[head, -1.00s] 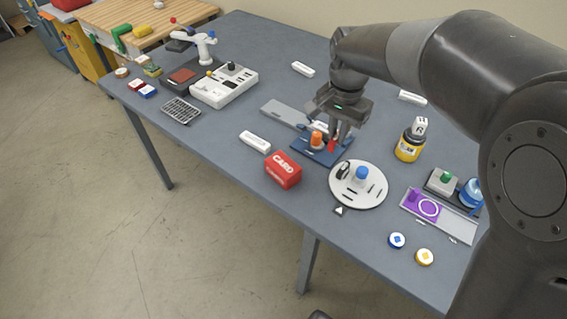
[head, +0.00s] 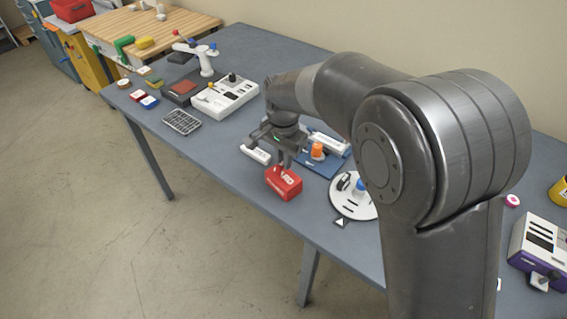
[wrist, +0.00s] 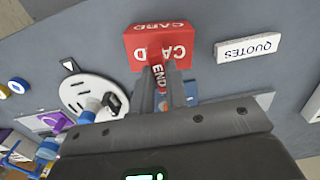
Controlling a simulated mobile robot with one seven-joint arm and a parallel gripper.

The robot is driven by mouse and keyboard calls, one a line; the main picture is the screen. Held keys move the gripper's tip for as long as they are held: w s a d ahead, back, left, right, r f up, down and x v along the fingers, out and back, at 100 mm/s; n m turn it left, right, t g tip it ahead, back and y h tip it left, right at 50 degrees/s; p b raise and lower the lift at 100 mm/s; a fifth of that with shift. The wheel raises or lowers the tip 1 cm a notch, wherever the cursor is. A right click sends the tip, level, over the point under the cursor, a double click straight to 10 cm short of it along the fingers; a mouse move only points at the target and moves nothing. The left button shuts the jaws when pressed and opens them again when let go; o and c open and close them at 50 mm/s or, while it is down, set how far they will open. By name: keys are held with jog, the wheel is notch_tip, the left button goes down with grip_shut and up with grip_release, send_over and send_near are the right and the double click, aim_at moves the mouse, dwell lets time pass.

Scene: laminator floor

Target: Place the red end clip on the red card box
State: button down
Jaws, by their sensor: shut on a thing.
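The red card box (head: 284,183), marked CARD, sits near the front edge of the table in the head view. It also shows at the top of the wrist view (wrist: 143,36). My gripper (head: 281,164) is over the box. In the wrist view my gripper (wrist: 165,75) is shut on the red end clip (wrist: 159,75), which shows the letters END between the fingers. The clip overlaps the box's near side in that view. I cannot tell whether the clip touches the box.
A white QUOTES block (wrist: 249,47) lies beside the box. A white round plate (head: 350,205) with a blue knob and a blue tray (head: 325,163) with an orange knob are to the right. A white device (head: 226,96) stands further back. The table's front edge is close to the box.

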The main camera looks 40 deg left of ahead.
jog(key=shift+f, duration=1.05)
jog(key=shift+f, duration=0.15)
jog(key=c, duration=1.4)
grip_release()
jog(key=shift+c, duration=0.2)
notch_tip(320, 180, up, 12)
jog(key=shift+r, duration=0.2)
